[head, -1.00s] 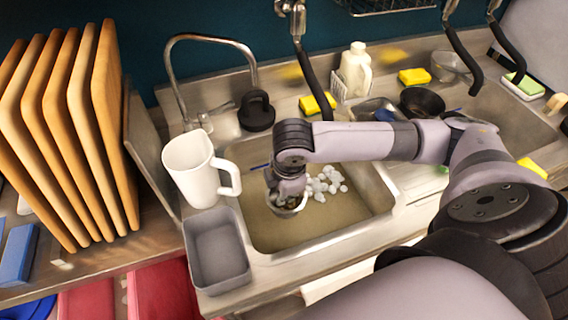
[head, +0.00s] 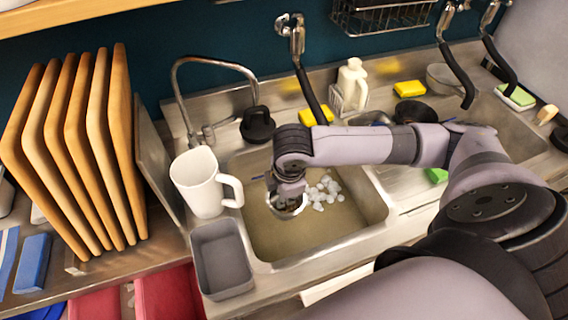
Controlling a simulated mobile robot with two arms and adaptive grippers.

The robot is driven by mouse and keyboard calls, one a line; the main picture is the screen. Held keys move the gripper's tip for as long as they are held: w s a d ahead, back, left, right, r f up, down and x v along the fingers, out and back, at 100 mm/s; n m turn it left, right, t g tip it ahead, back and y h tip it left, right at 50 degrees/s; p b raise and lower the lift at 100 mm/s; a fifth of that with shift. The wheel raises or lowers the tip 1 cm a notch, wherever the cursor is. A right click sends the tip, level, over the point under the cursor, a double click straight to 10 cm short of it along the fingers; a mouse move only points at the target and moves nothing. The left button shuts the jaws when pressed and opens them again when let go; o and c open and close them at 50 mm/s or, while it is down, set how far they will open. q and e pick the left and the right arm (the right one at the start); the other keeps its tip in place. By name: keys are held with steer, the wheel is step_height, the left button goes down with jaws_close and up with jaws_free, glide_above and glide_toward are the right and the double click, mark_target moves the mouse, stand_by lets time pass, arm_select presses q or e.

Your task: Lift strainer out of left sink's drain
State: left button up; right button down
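The strainer (head: 290,210) is a small round metal basket with a pale rim, low in the left sink (head: 330,235). My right arm reaches in from the right, and its gripper (head: 287,195) points down at the strainer, with the fingers at its rim. The fingers are small and dark there, so whether they are closed on the rim is unclear. The drain is hidden, and I cannot tell whether the strainer is seated in it or raised. My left gripper is not in view.
White lumps (head: 322,190) lie beside the strainer. A white mug (head: 199,183), a grey tub (head: 222,262) and a curved faucet (head: 215,60) border the sink's left side. Upright wooden boards (head: 85,150) stand further left. The sink's front right is clear.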

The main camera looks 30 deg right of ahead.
step_height(320, 180, up, 6)
steer(key=p, duration=0.7)
step_height(320, 180, up, 10)
stand_by(0.4)
